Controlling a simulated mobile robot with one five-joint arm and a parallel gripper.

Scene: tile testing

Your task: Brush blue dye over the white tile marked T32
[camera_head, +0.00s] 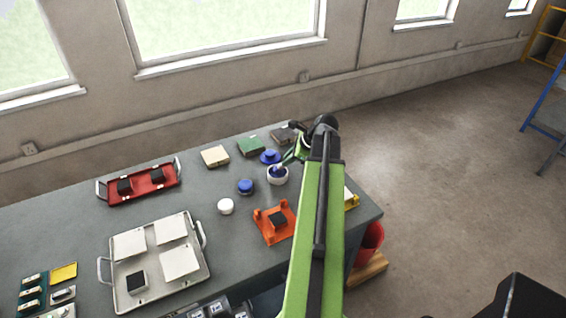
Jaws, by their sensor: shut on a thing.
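My gripper (299,150) is at the back right of the table, partly hidden by my arm. It is shut on what looks like a slim brush (284,163), whose lower end is at a small white cup (277,178) with blue inside. Whether the tip touches the dye is too small to tell. Several white tiles (181,262) lie on a pale tray (206,277) at the front left. A cream-white tile (215,155) lies at the back, left of a green one (251,146). No T32 mark is readable.
Blue-topped jars (245,186) and a white round jar (226,206) stand near the cup. An orange holder (266,231) with a dark block is in front. A red tray (141,194) is at the left. A red bucket (371,243) stands beyond the table's right edge.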

